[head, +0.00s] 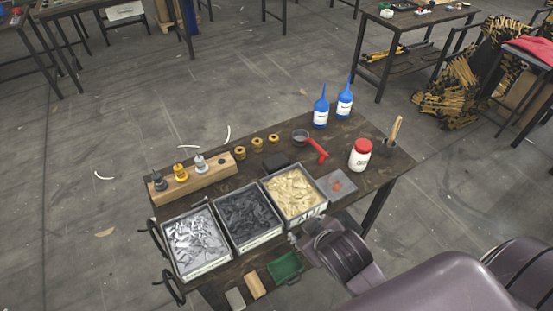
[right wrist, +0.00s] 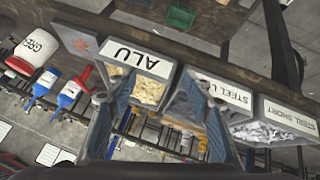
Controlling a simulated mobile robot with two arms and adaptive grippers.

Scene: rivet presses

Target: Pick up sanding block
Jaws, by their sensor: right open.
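I cannot tell for certain which thing is the sanding block. Candidates in the head view are a dark block (head: 276,160) behind the bins, a tan block (head: 255,285) and a grey block (head: 235,298) low at the table's front. My right gripper (right wrist: 157,100) is open and empty in the right wrist view, its two fingers spread above the bins. In the head view my right arm comes in from the lower right and its gripper is mostly hidden, near the ALU bin's front corner. My left gripper is not in view.
Three bins stand in a row: silver parts (head: 172,258), dark parts (head: 233,242) and the tan-filled ALU bin (head: 310,213). A green tray (head: 286,267) is at the front. A red-lidded jar (head: 360,155) and blue bottles (head: 321,112) stand at the back and right.

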